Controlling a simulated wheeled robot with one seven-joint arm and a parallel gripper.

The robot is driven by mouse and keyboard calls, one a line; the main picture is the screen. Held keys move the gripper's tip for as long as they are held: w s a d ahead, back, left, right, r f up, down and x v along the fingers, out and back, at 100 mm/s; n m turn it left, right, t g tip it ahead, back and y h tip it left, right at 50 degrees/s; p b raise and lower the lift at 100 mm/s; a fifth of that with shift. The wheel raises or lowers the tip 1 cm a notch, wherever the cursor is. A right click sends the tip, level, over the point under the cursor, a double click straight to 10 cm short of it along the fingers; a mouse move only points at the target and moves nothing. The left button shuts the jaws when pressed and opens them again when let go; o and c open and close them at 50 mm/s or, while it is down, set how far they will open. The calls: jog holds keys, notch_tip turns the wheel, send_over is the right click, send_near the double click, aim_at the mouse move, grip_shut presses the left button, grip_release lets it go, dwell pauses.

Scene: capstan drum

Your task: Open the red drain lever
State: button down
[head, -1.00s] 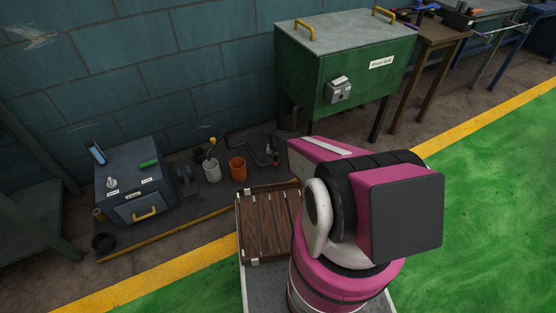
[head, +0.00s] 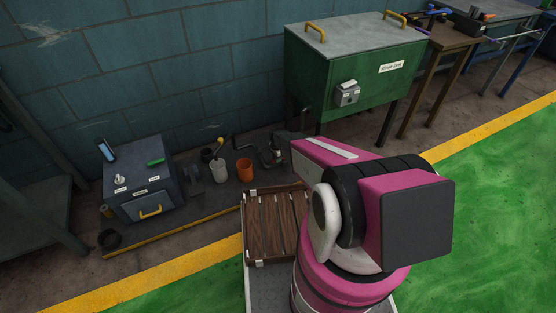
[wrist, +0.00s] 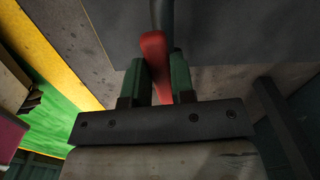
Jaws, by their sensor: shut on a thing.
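The red drain lever (wrist: 155,48) shows in the wrist view, running down from a dark rod or pipe at the top into the space between my green fingers. My gripper (wrist: 158,66) is shut on the lever, one finger on each side of it. The lever's lower end lies between the fingers. The green tank (head: 354,83) with a grey lid and a white label stands on legs by the wall in the head view. My pink arm hides my gripper and the lever in the head view.
A grey box (head: 143,185) with a yellow handle sits at the left. A white cup (head: 218,171), an orange cup (head: 245,171) and a dark crank stand or lie between box and tank. A wooden slatted crate (head: 274,226) is beside my arm. Green floor on the right is clear.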

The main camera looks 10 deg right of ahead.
jog(key=shift+w+r+m, duration=0.1)
jog(key=shift+w+m, duration=0.2)
jog(key=shift+m, duration=0.2)
jog(key=shift+a, duration=0.1)
jog(key=c, duration=1)
grip_release()
jog(key=shift+o, duration=0.2)
jog(key=shift+r, duration=0.6)
notch_tip(320, 180, up, 10)
jog(key=shift+f, duration=0.2)
